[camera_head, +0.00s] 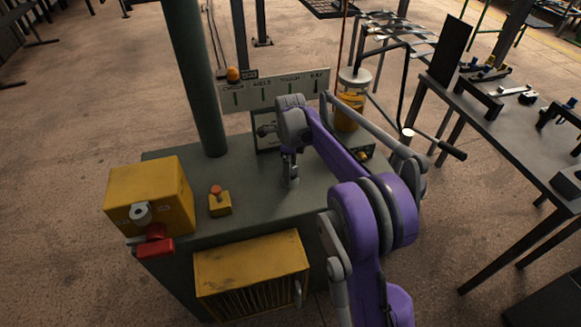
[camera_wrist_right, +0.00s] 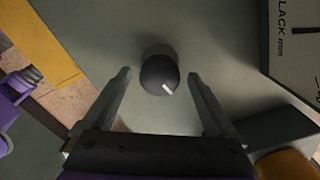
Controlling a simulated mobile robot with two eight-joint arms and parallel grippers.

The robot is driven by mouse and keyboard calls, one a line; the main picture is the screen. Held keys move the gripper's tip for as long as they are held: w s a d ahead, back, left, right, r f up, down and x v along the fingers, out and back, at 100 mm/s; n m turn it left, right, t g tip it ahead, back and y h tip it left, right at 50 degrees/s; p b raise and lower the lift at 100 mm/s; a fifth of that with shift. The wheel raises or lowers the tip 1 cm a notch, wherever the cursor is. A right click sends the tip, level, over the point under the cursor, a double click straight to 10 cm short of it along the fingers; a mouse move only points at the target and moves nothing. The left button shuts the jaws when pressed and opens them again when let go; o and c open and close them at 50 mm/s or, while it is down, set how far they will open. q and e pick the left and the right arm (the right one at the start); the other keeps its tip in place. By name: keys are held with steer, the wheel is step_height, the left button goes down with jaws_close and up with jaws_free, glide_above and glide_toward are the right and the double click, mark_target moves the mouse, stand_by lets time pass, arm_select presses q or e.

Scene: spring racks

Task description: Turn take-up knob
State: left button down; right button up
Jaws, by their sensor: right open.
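The take-up knob (camera_wrist_right: 158,76) is a dark round knob with a white pointer line, on the grey-green top of a cabinet. In the right wrist view its pointer aims to the lower right. My right gripper (camera_wrist_right: 159,88) is open, with one finger on each side of the knob and a visible gap on both sides. In the head view my right gripper (camera_head: 290,178) points down over the cabinet top (camera_head: 245,185), and the knob cannot be made out there. I cannot tell how high the fingertips are above the top. My left gripper is not in view.
A slack gauge (camera_wrist_right: 297,40) stands beside the knob. A yellow box with a red handle (camera_head: 150,200), a small orange button (camera_head: 218,196) and a green post (camera_head: 195,80) are on the left. A yellow jar (camera_head: 350,108) stands behind my arm. A workbench (camera_head: 500,130) is at right.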

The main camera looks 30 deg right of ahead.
steer(key=shift+r, duration=0.15)
step_height(320, 180, up, 11)
steer(key=shift+f+p, duration=0.2)
steer(key=shift+p, duration=0.2)
stand_by(0.4)
steer(key=s+a+r+n+t+p, duration=0.1)
steer(key=s+a+n, duration=0.4)
steer(key=s+n, duration=0.2)
steer(key=s+a+r+n+t+p, duration=0.1)
steer(key=s+a+r+n+t, duration=0.1)
steer(key=s+a+n, duration=0.4)
steer(key=s+a+f+n+t, duration=0.1)
steer(key=s+a+f+n, duration=0.1)
steer(key=s+f+n, duration=0.2)
steer(key=s+a+f+n+t+p, duration=0.1)
steer(key=s+f+n, duration=0.3)
steer(key=s+n, duration=0.5)
steer(key=s, duration=0.2)
steer(key=shift+s+a+n+p, duration=0.3)
steer(key=shift+s+a, duration=0.05)
steer(key=shift+a, duration=0.05)
